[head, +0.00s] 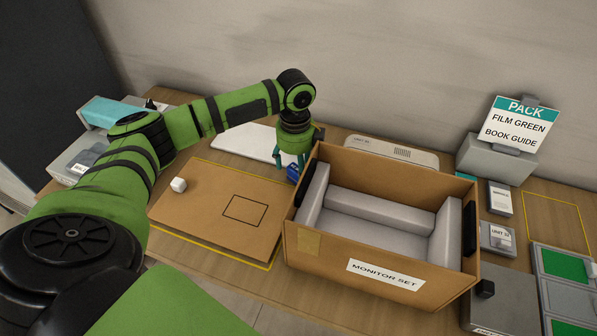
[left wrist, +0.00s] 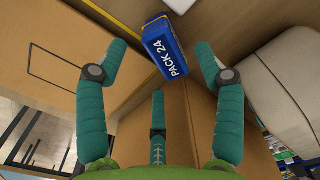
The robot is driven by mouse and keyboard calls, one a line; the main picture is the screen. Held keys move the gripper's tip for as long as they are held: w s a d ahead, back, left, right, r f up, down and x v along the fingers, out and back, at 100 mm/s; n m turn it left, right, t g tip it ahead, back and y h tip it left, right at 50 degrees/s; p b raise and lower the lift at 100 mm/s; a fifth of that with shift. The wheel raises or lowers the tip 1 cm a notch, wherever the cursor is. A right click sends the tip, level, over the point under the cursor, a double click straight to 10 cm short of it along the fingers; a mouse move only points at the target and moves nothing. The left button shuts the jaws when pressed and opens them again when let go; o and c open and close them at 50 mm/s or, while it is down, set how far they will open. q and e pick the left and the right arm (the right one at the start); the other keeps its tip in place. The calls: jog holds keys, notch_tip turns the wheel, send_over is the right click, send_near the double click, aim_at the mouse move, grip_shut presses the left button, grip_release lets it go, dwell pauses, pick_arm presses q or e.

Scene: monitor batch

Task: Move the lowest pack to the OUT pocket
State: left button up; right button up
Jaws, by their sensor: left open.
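A blue pack (head: 293,172) sits between the cardboard mat and the left wall of the monitor box, partly hidden by my gripper. In the left wrist view the blue pack (left wrist: 168,50) reads PACK 24. My left gripper (head: 290,158) points down over it with teal fingers. I see no readable OUT label. My right gripper is not in view.
The open box (head: 440,262) marked MONITOR SET holds grey foam strips. A PACK sign (head: 515,125), a UNIT device (head: 495,238) and green-panelled trays (head: 563,264) stand at the right.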

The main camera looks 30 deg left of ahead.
pick_arm(q)
notch_tip(320, 180, down, 2)
jog(key=shift+f, duration=0.2)
jog(key=shift+w+f, duration=0.1)
jog(key=shift+f, duration=0.15)
grip_shut()
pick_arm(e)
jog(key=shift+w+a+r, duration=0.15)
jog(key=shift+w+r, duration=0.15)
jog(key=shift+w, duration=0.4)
